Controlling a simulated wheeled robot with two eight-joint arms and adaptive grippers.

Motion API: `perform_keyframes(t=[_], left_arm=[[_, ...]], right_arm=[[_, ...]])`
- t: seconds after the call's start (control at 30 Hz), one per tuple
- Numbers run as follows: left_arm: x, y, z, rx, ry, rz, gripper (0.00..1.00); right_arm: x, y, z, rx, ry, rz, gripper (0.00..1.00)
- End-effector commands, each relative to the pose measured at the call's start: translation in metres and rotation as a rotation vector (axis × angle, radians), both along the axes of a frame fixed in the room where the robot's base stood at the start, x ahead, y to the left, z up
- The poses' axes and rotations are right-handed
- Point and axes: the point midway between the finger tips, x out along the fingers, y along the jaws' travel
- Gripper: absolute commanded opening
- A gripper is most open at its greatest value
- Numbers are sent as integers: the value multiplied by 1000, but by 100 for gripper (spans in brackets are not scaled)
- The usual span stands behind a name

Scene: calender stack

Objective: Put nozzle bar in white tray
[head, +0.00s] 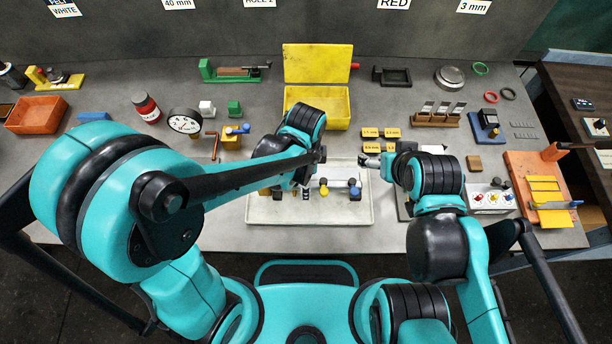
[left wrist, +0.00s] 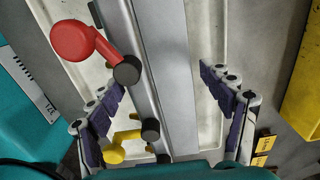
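The nozzle bar is a grey bar (left wrist: 166,65) with red, yellow and dark knobs. In the head view its pale body (head: 340,183) lies over the white tray (head: 265,213), within the tray's outline. Whether it rests on the tray floor is unclear. My left gripper (head: 305,182) is over the tray at the bar's left part. In the left wrist view its two fingers (left wrist: 165,112) are spread apart, with the bar between them and a clear gap on the right side. My right gripper (head: 372,161) is near the tray's back right corner, its fingers too small to judge.
A yellow open box (head: 317,95) stands behind the tray. Small yellow labelled blocks (head: 381,133) lie behind my right gripper. A white box with colored knobs (head: 490,200) and an orange fixture (head: 532,170) are at right. A gauge (head: 185,121) and red-capped bottle (head: 147,107) stand at left.

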Motion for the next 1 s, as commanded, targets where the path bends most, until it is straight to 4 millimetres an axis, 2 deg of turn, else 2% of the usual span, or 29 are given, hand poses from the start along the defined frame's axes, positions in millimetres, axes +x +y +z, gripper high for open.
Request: perform_keyframes(t=[0.17,0.27,0.5,0.7,0.83,1.0], left_arm=[[0,0,4,0,0,0,80],[0,0,16,0,0,0,80],[0,0,70,0,0,0,80],[0,0,107,0,0,0,80],[0,0,119,0,0,0,80],[0,0,124,0,0,1,80]], right_arm=[[0,0,3,0,0,0,83],[0,0,9,0,0,0,83],[0,0,31,0,0,0,83],[0,0,43,0,0,0,83],[0,0,46,0,0,0,83],[0,0,47,0,0,0,83]])
